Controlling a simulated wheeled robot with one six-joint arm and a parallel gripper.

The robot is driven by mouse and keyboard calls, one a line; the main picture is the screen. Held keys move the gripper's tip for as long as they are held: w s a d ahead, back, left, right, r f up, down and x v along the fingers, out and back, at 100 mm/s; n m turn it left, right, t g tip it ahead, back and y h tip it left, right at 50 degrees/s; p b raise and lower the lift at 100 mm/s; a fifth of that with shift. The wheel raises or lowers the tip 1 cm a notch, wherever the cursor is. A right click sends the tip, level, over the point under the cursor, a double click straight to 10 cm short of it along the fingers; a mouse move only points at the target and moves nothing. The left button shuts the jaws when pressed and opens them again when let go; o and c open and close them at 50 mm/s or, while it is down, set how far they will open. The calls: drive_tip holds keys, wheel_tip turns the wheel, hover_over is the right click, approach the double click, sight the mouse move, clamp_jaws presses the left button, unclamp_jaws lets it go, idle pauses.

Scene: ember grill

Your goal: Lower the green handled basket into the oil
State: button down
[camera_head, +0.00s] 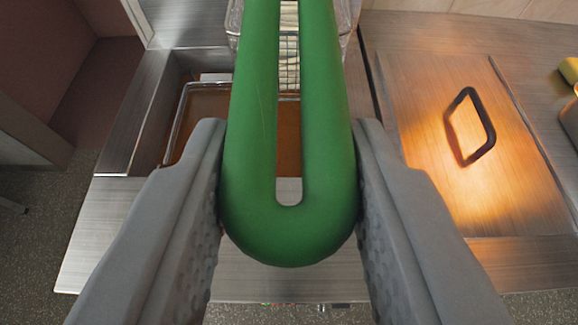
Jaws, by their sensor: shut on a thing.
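My gripper (289,225) is shut on the green handle (290,235), with one grey finger on each side of its rounded end. The handle runs away from me toward the top of the view. The wire basket (345,20) shows partly behind the handle at the top, with pale pieces visible through the handle's slot. Below and beyond the handle is the fryer vat with brown oil (203,112). A wire frame (183,120) sits at the vat's left side. The handle hides much of the basket and vat, so I cannot tell the basket's height above the oil.
A steel counter (120,235) surrounds the vat. To the right is a lit panel or lid (425,110) with a black handle (470,127). Yellow and dark items (569,70) stand at the far right edge. Speckled floor shows at left.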

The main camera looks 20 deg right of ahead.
drive_tip(key=s, duration=0.2)
drive_tip(key=s+a, duration=0.1)
drive_tip(key=s, duration=0.1)
drive_tip(key=shift+s+a, duration=0.1)
idle(0.3)
drive_tip(key=shift+r, duration=0.1)
drive_tip(key=shift+g, duration=0.3)
drive_tip(key=shift+w+d+f, duration=0.1)
drive_tip(key=shift+w+f, duration=0.2)
drive_tip(key=shift+f, duration=3.25)
drive_tip(key=shift+w+d+f, duration=0.1)
drive_tip(key=shift+w+f, duration=0.25)
drive_tip(key=shift+f, duration=3.2)
drive_tip(key=shift+w+d+f, duration=0.1)
drive_tip(key=shift+w+f, duration=0.2)
drive_tip(key=shift+f, duration=3.25)
drive_tip(key=c, duration=0.9)
unclamp_jaws()
drive_tip(key=shift+c, duration=0.2)
drive_tip(key=shift+f, duration=0.1)
